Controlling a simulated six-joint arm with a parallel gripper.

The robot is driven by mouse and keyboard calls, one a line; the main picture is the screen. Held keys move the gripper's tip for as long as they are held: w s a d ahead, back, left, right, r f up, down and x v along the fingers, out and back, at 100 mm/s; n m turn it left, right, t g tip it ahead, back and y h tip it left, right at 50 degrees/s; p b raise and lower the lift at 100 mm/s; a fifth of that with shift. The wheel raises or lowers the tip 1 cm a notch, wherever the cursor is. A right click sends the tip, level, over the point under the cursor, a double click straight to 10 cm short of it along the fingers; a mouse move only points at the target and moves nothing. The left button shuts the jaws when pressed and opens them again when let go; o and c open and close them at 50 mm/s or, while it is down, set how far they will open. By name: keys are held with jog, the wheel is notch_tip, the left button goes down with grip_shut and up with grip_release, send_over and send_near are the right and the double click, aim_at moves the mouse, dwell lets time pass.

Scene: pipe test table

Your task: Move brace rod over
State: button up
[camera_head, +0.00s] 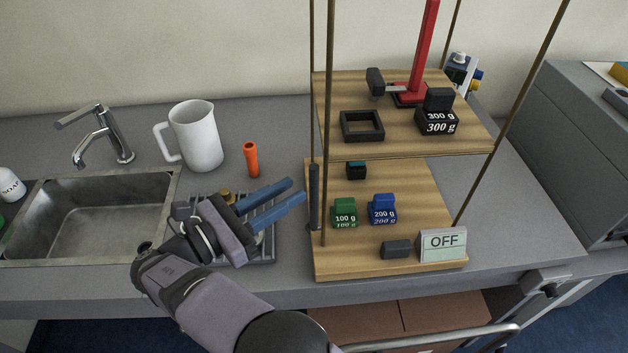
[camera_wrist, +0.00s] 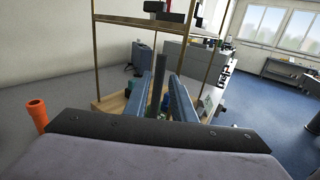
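The brace rod, as I take it, is a dark grey upright bar (camera_head: 314,197) at the left edge of the lower wooden shelf (camera_head: 400,263), close beside a thin brass post. My gripper (camera_head: 297,189) is open, its two blue fingers pointing right toward the bar, with a small gap left of it in the head view. In the wrist view the dark bar (camera_wrist: 156,85) stands upright between the lines of the two fingers. I cannot tell there whether the fingertips reach around it. Its lower end is hidden in the wrist view.
The upper shelf (camera_head: 390,140) holds a red stand (camera_head: 420,60) and a black 300 g weight (camera_head: 438,115). Green (camera_head: 344,212) and blue (camera_head: 383,208) weights and an OFF sign (camera_head: 442,244) are on the lower shelf. An orange tube (camera_head: 251,159) and white jug (camera_head: 197,137) stand left.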

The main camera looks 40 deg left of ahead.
aim_at(310, 179)
jog(key=w+p, duration=0.1)
jog(key=w, duration=0.1)
jog(key=w+d+p, duration=0.1)
jog(key=w, duration=0.2)
jog(key=shift+w+r+p, duration=0.2)
jog(key=shift+w+p, duration=0.1)
jog(key=shift+w+d+f, duration=0.15)
jog(key=shift+w+d, duration=0.05)
jog(key=shift+w, duration=0.55)
grip_shut()
